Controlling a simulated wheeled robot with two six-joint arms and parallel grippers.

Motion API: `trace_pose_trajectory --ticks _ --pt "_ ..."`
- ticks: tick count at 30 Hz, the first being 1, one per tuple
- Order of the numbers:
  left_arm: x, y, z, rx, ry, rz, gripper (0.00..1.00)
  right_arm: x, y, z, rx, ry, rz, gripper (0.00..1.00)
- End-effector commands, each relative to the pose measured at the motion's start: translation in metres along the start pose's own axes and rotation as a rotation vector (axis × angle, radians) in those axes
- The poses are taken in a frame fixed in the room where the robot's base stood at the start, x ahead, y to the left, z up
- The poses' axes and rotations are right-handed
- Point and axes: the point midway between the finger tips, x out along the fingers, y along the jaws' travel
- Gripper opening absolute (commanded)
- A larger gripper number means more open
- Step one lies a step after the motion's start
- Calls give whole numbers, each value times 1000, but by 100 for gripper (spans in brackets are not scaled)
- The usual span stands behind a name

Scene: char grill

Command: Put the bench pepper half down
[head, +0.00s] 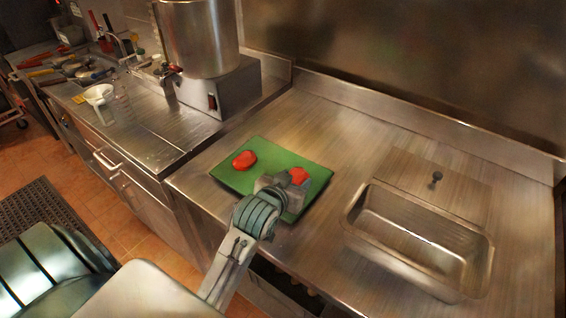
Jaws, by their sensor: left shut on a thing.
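A red pepper half (299,175) is at the tip of my left gripper (286,183), over the right part of a green board (268,153). My left gripper is shut on it. The gripper's body hides part of the pepper half and of the board, and I cannot tell whether the pepper half touches the board. Another red piece (244,160), like a pepper half, lies on the left part of the board. My right gripper is not in view.
A deep steel pan (419,241) stands on the steel bench right of the board. A large steel urn (198,40) stands on the counter at back left. The bench behind the board is clear.

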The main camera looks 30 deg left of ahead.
Motion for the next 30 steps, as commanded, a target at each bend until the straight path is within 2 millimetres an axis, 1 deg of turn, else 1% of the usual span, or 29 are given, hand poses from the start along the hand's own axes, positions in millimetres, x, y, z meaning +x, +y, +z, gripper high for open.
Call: trace_pose_trajectory --ticks 1,6,12,15,18,24,30 --pt "-4 -14 4 9 -1 -14 28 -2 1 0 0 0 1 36" --pt "-14 -48 16 -3 -1 -37 28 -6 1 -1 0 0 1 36" --pt "-27 -80 24 -2 -2 -33 28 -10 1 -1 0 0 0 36" --pt "-34 -93 25 4 -2 -19 28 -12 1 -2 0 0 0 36" --pt "-42 -103 27 13 -4 3 28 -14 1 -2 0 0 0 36" --pt "-56 -116 28 39 -5 70 28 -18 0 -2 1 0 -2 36" --pt "-69 -119 30 71 -5 153 28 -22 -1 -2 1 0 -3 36"
